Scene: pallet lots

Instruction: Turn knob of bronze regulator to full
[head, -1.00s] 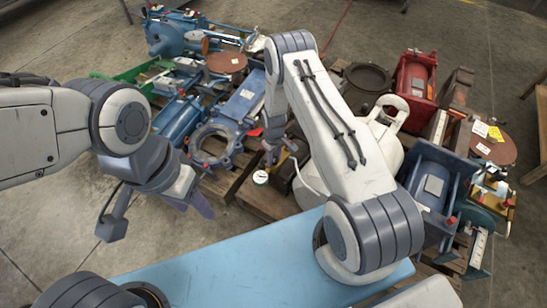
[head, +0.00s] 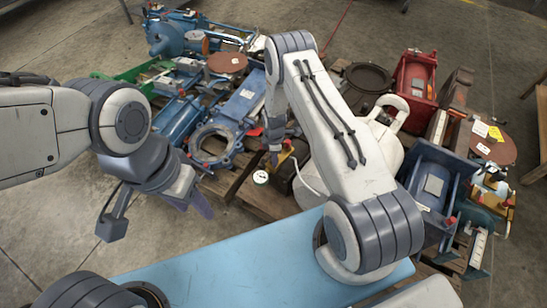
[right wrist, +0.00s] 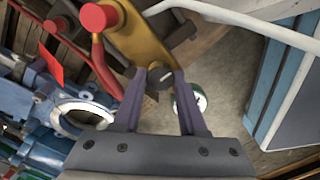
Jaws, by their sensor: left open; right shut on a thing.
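The bronze regulator (right wrist: 140,38) fills the top middle of the right wrist view, with a red cap (right wrist: 98,17) at its upper left. A dark round knob (right wrist: 159,82) with a pale line on its face sits at its near end. My right gripper (right wrist: 160,80) is shut on the knob, one finger on each side. A round gauge (right wrist: 200,100) with a green rim shows partly behind the right finger; in the head view its white dial (head: 261,177) is beside my right gripper (head: 275,158). My left gripper (head: 157,213) is open and empty, away from the regulator.
A blue ring-ended unit (head: 215,145) lies left of the right gripper. A white hose (right wrist: 235,20) curves past the regulator, near a pale-handled tank (head: 385,145). Red, blue and brown units crowd the pallets. Bare concrete floor (head: 45,225) lies at left.

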